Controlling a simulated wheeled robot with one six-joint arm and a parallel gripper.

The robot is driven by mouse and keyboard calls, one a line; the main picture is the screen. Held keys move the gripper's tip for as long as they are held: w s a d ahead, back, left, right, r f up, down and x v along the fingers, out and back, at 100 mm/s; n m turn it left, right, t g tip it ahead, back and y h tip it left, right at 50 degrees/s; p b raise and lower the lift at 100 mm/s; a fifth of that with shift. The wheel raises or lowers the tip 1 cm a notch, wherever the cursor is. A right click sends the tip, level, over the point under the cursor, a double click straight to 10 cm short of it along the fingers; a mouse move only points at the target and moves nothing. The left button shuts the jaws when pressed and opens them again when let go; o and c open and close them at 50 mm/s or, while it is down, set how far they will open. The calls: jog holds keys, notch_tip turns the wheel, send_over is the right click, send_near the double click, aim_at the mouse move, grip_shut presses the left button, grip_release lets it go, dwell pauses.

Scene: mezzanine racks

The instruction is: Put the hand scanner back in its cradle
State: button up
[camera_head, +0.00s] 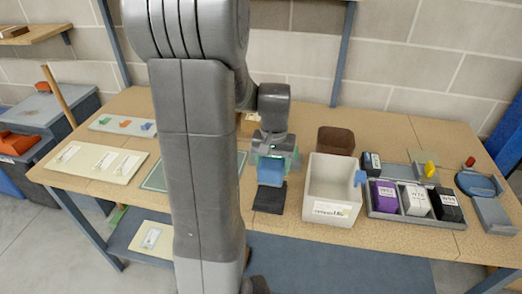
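My gripper (277,157) points down over the middle of the bench, just above and partly in front of a blue block-shaped thing (270,174). The blue thing is right above a flat black piece (269,198) on the bench top. It may be the hand scanner and the black piece its cradle, but I cannot tell for sure. My gripper's fingers are small and blurred here. I cannot tell whether they are shut on the blue thing, or whether it touches the black piece. My own arm hides the bench to the left of it.
A white bin (332,193) stands close right of the black piece, with a brown container (336,140) behind. Further right are a grey tray (416,218) of boxes and a blue-grey device (480,184). Boards (96,177) lie at left. The bench's front edge is near.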

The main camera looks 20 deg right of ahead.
jog(key=shift+w+f, duration=0.4)
jog(key=shift+f, duration=0.05)
jog(key=shift+s+f+b, duration=0.15)
jog(key=shift+f+b, duration=2.25)
jog(key=shift+f, duration=0.45)
jog(key=shift+f, duration=0.2)
jog(key=shift+f+b, duration=0.8)
jog(key=shift+f, duration=0.05)
jog(key=shift+f, duration=0.15)
jog(key=o, duration=1.2)
jog(key=shift+o, duration=0.2)
